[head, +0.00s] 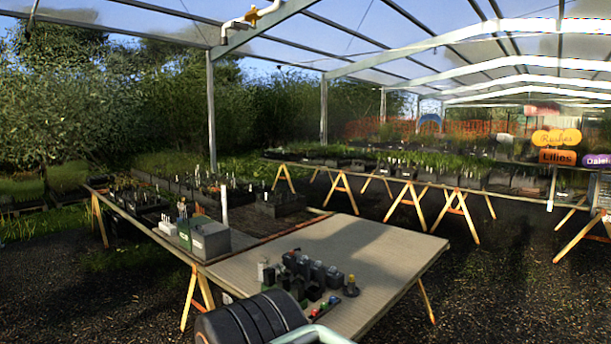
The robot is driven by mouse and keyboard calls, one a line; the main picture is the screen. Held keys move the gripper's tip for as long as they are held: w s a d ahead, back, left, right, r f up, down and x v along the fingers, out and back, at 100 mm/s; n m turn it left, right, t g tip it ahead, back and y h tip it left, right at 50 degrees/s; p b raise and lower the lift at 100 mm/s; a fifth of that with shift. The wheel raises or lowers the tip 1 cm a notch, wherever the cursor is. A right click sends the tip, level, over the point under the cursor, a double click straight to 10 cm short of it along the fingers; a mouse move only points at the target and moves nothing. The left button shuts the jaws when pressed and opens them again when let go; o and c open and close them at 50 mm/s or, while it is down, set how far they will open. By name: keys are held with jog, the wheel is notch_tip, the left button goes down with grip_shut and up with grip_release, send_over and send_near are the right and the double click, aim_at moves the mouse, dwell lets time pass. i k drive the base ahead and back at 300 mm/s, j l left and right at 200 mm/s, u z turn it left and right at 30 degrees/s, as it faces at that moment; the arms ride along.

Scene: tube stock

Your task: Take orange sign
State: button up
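Two orange signs hang at the far right of the head view. The upper one is a yellow-orange sign (556,137) with rounded lobes that reads "Rushes". Just below it is a deeper orange rectangular sign (557,156) that reads "Lilies". Both are in front of the right-hand plant tables, near a post. I cannot tell how they are fixed. A purple sign (597,160) beside them is cut by the right edge. My gripper does not show clearly; a dark ribbed cylinder and a pale curved bar at the bottom edge may be parts of me.
A near table (400,238) on wooden trestles holds small dark containers (316,272) and a grey box (209,238). A long plant table (385,170) stands behind. Dark gravel (500,290) lies open at the right, with another trestle at the right edge.

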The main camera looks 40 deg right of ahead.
aim_at(556, 157)
jog(key=z, duration=3.4)
jog(key=i+j+u, duration=0.4)
jog(key=i, duration=0.45)
jog(key=i+u, duration=0.35)
jog(key=i, duration=0.5)
jog(key=i+z, duration=0.1)
jog(key=i, duration=2.35)
jog(key=i+u, duration=0.1)
jog(key=i, duration=1.1)
